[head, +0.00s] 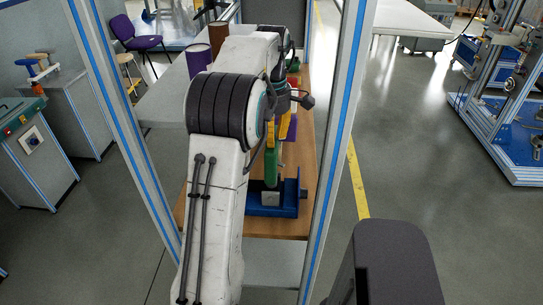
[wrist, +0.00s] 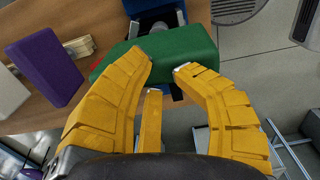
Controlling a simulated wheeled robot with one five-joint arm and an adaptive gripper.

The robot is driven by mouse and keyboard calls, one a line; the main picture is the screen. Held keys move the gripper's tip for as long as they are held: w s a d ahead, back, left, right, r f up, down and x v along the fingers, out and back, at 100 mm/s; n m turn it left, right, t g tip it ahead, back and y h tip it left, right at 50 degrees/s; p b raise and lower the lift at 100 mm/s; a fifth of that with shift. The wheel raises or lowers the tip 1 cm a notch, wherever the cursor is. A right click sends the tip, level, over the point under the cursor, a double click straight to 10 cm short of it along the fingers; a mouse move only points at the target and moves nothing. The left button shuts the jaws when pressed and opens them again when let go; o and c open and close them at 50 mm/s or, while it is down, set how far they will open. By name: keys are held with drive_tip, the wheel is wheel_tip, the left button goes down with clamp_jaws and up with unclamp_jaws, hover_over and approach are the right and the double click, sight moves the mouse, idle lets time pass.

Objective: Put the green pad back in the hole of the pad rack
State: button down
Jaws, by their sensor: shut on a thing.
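The green pad (head: 271,170) hangs upright below my gripper (head: 275,132) in the head view. It fills the upper middle of the wrist view (wrist: 195,45). My yellow fingers (wrist: 166,66) are shut on the pad. The blue pad rack (head: 288,209) stands on the wooden table, with a light grey block in it just below the pad's lower end. I cannot tell whether the pad touches the rack. In the wrist view part of the rack (wrist: 178,8) shows behind the pad; its hole is hidden.
A purple block (wrist: 42,62), a white block (wrist: 10,95) and some wooden sticks (wrist: 80,46) lie on the wooden table (head: 302,152). Blue-striped frame posts (head: 343,130) stand either side of my arm. A brown cup (head: 217,35) and a purple cup (head: 199,60) stand farther back.

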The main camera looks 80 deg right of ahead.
drive_tip(key=shift+d+r+p, duration=0.15)
drive_tip(key=shift+d+p, duration=0.05)
drive_tip(key=shift+p, duration=0.2)
drive_tip(key=shift+a+r+p, duration=0.1)
drive_tip(key=shift+r+p, duration=1.3)
drive_tip(key=shift+r, duration=0.05)
drive_tip(key=shift+r, duration=0.2)
drive_tip(key=shift+r+p, duration=1.85)
drive_tip(key=shift+p, duration=0.4)
drive_tip(key=c, duration=1.9)
unclamp_jaws()
drive_tip(key=shift+c, duration=0.2)
drive_tip(key=o, duration=0.4)
drive_tip(key=shift+o, duration=0.2)
drive_tip(key=shift+r, duration=0.1)
wheel_tip(320, 180, up, 12)
drive_tip(key=shift+f, duration=0.2)
